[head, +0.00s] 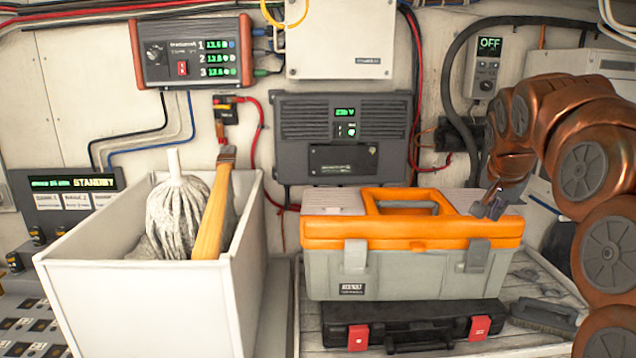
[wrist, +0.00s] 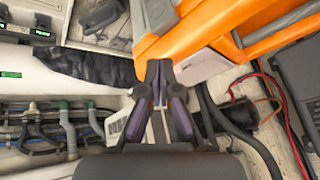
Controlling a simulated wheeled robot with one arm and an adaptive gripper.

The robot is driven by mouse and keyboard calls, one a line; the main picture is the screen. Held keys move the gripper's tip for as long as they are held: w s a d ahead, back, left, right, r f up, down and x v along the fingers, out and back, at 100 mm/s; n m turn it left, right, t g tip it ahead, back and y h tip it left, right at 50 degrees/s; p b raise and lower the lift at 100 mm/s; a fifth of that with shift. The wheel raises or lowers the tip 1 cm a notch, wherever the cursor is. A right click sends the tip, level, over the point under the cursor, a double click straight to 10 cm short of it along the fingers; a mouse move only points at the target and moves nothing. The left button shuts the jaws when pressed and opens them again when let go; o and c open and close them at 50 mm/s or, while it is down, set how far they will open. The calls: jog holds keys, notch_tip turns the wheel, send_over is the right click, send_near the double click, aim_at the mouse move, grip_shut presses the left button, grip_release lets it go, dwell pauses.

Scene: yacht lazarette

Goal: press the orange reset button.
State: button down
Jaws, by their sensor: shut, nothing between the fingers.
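I cannot make out an orange reset button for certain in either view. My gripper (head: 490,207) is at the right end of the orange-lidded toolbox (head: 405,232) in the head view. In the wrist view my gripper (wrist: 158,72) has its dark fingertips together and empty, overlapping the lower corner of the toolbox (wrist: 195,30). I cannot tell whether they touch it. Candidate places with controls are the grey inverter (head: 343,135), the three-channel charger (head: 195,55), the standby panel (head: 68,190) and the small OFF unit (head: 487,68). Their smaller controls are hard to read.
A white bin (head: 150,305) with a mop and wooden handle stands at left. The toolbox sits on a black case (head: 405,325) with red latches. A brush (head: 543,314) lies at right. Hoses and cables line the wall.

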jog(key=s+a+f+n+g+y, duration=0.1)
jog(key=s+a+f+n+g, duration=0.15)
jog(key=s+a+f, duration=0.45)
jog(key=s+a+f+n+g+y, duration=0.1)
jog(key=s+a+f+n, duration=0.3)
jog(key=s, duration=0.5)
jog(key=s+a+f+n+g, duration=0.1)
jog(key=s+f, duration=0.3)
jog(key=s, duration=0.4)
jog(key=s+a+f+n+g, duration=0.1)
jog(key=s+a+f, duration=0.2)
jog(key=s, duration=0.5)
jog(key=s+a+f+n+g+y, duration=0.1)
jog(key=s+a+f+g, duration=0.1)
jog(key=s+f, duration=0.3)
jog(key=s+a, duration=0.1)
jog(key=s, duration=0.2)
jog(key=shift+f, duration=0.15)
jog(key=shift+s, duration=0.1)
